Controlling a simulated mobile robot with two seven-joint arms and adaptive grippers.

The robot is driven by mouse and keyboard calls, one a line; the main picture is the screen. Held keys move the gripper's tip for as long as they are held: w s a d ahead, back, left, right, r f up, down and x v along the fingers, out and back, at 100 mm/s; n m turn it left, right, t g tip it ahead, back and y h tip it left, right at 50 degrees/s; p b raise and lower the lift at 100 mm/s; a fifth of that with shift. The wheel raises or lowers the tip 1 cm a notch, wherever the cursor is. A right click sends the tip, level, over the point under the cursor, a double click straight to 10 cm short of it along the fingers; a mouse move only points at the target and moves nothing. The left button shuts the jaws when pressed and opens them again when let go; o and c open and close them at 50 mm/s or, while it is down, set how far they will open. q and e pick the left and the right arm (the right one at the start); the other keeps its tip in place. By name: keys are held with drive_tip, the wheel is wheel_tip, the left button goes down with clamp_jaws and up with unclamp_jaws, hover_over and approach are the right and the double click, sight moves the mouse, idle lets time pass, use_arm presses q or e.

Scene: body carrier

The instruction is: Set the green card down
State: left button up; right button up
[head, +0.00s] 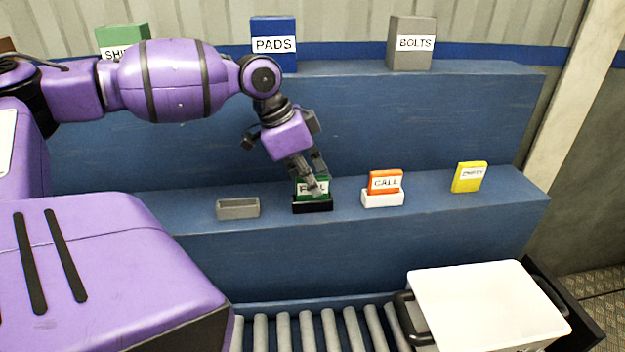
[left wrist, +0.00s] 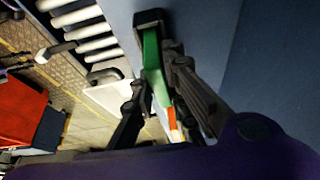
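The green card (head: 302,189) stands at the black holder (head: 313,206) on the lower blue shelf, its lower edge at the holder's slot. My left gripper (head: 318,178) reaches down over it, and a finger covers part of its label. In the left wrist view the green card (left wrist: 152,52) is between the two fingers of my left gripper (left wrist: 156,75), which look closed against its faces. The black holder (left wrist: 149,19) is at the card's far end there. Whether the card rests fully on the holder's bottom is hidden. My right gripper is not in view.
An empty grey holder (head: 238,208) is to the left. An orange CALL card (head: 385,181) in a white holder (head: 382,199) and a yellow card (head: 469,177) are to the right. PADS (head: 273,44) and BOLTS (head: 411,43) boxes stand above.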

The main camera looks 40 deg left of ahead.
use_arm(q)
drive_tip(key=o, duration=0.3)
drive_tip(key=shift+o, duration=0.2)
drive_tip(key=shift+r, duration=0.4)
drive_tip(key=p+v, duration=0.2)
drive_tip(key=v, duration=0.5)
drive_tip(key=shift+p, duration=0.3)
drive_tip(key=shift+p+v, duration=0.45)
drive_tip(key=shift+v, duration=1.9)
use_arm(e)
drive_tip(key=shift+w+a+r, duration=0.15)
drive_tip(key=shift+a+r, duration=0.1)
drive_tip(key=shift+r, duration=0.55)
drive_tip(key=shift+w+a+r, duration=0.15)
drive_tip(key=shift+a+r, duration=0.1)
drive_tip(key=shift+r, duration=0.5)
use_arm(q)
drive_tip(key=shift+f, duration=0.1)
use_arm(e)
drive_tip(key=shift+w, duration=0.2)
